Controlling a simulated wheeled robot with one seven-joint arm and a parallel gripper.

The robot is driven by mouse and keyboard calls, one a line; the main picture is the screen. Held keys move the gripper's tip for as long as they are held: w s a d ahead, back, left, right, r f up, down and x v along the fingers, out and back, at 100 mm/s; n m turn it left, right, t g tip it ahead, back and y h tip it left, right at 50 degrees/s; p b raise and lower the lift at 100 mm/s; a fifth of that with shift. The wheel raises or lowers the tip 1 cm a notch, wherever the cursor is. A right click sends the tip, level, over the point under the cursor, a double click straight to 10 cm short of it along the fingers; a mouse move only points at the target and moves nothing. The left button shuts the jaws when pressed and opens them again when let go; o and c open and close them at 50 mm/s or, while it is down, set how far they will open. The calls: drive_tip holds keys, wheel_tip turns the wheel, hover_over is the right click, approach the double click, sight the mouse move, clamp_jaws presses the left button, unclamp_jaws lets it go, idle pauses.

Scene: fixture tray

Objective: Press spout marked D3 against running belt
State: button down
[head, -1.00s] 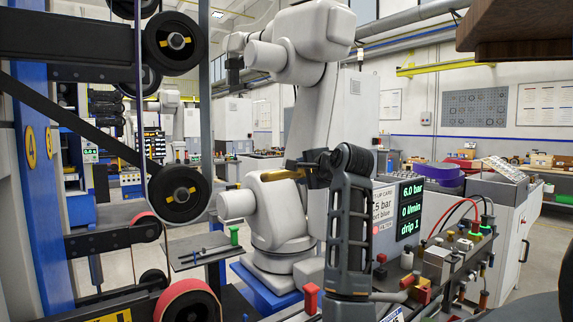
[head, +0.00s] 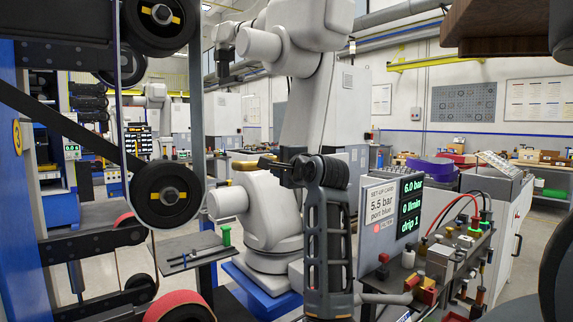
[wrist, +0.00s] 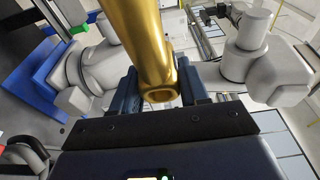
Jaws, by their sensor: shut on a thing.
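My gripper (wrist: 160,92) is shut on a brass spout (wrist: 150,45). The belt (head: 70,125) is a dark band slanting down to a black roller (head: 166,196) at the left. The spout appears apart from the belt. Whether the belt runs cannot be told.
A white robot arm (head: 265,215) stands behind my gripper. A small grey shelf (head: 185,250) with a green knob lies between it and the rollers. At right are a set-up card (head: 378,218) reading 5.5 bar, port blue, a display (head: 410,205) and a bench with hoses and valves.

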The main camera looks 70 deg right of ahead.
drive_tip(key=shift+w+a+b, duration=0.15)
drive_tip(key=shift+w+a, duration=0.3)
drive_tip(key=shift+a, duration=0.3)
drive_tip(key=shift+w+a+b, duration=0.15)
drive_tip(key=shift+w+a, duration=0.3)
drive_tip(key=shift+a, duration=0.3)
drive_tip(key=shift+w+a+b, duration=0.15)
drive_tip(key=shift+w+a, duration=0.3)
drive_tip(key=shift+a, duration=0.3)
drive_tip(key=c, duration=1.1)
unclamp_jaws()
clamp_jaws()
